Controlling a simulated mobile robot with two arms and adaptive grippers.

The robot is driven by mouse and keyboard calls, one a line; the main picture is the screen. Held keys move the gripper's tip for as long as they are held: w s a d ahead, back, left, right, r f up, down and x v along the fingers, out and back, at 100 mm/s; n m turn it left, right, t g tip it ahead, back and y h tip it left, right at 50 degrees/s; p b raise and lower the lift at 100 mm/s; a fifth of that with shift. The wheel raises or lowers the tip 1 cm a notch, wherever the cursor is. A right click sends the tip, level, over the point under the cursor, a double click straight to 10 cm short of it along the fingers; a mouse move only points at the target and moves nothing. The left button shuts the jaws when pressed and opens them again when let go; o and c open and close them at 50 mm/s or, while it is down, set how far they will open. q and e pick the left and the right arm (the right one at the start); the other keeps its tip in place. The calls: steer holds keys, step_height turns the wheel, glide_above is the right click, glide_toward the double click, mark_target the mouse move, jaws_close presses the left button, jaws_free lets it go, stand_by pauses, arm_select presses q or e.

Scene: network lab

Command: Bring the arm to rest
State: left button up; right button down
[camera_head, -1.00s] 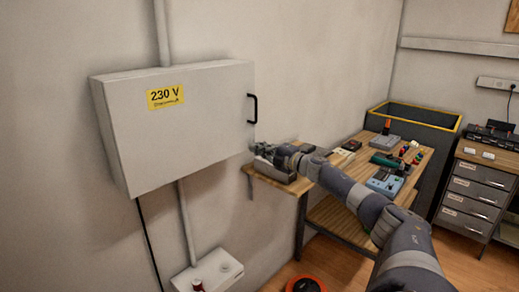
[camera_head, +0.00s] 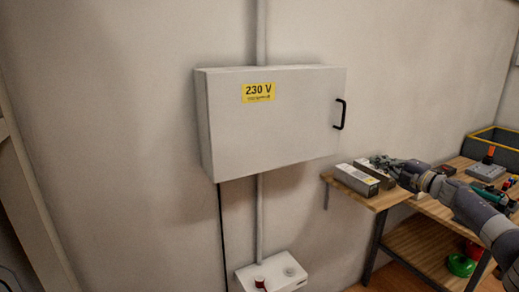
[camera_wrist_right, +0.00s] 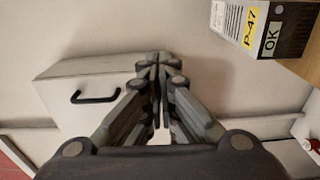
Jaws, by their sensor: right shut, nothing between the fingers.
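My right arm comes in from the right in the head view. Its gripper (camera_head: 380,161) is over the small wooden shelf (camera_head: 371,201), to the right of the wall cabinet and apart from its handle. In the right wrist view the gripper (camera_wrist_right: 158,62) has its fingers together with nothing between them. The grey cabinet (camera_head: 275,129) with a yellow 230 V label (camera_head: 258,92) hangs on the wall with its door closed. Its black handle (camera_head: 340,114) is on the right side. The cabinet also shows in the right wrist view (camera_wrist_right: 62,108). My left gripper is out of view.
Grey box-shaped devices (camera_head: 357,180) lie on the shelf close to the gripper. One labelled P-47 (camera_wrist_right: 262,28) shows in the wrist view. A workbench with tools (camera_head: 488,172) stands at right. A white box (camera_head: 272,273) is below the cabinet. The wall left of it is bare.

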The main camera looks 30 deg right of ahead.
steer(key=w+a+f+m+g+h, duration=0.1)
steer(key=w+a+f+m, duration=0.15)
steer(key=a+f, duration=0.65)
steer(key=w+a+f+m+g+h, duration=0.1)
steer(key=a+f+m+g, duration=0.3)
steer(key=f, duration=0.8)
steer(key=s+a+f+m, duration=0.1)
steer(key=s+a+f, duration=0.2)
steer(key=a+f, duration=0.35)
steer(key=s+a+f+m, duration=0.2)
steer(key=a+f, duration=0.3)
steer(key=a, duration=0.3)
steer(key=s+a+f+m+g, duration=0.3)
steer(key=s+a+f+g, duration=0.15)
steer(key=s+a, duration=0.8)
steer(key=s+a+r+m+g+y, duration=0.1)
steer(key=s+a+r+m+g, duration=0.1)
steer(key=s+a, duration=0.55)
steer(key=s+a+r+m+g+y, duration=0.1)
steer(key=s+a+r+g+y, duration=0.15)
steer(key=s+a, duration=0.5)
step_height(320, 180, down, 28)
steer(key=s+g, duration=0.2)
steer(key=s+d+f+g+h, duration=0.1)
steer(key=s+d+f, duration=0.1)
steer(key=s+f, duration=1.3)
steer(key=shift+s+d+f, duration=0.15)
steer(key=shift+s+d, duration=0.15)
steer(key=shift+s, duration=0.3)
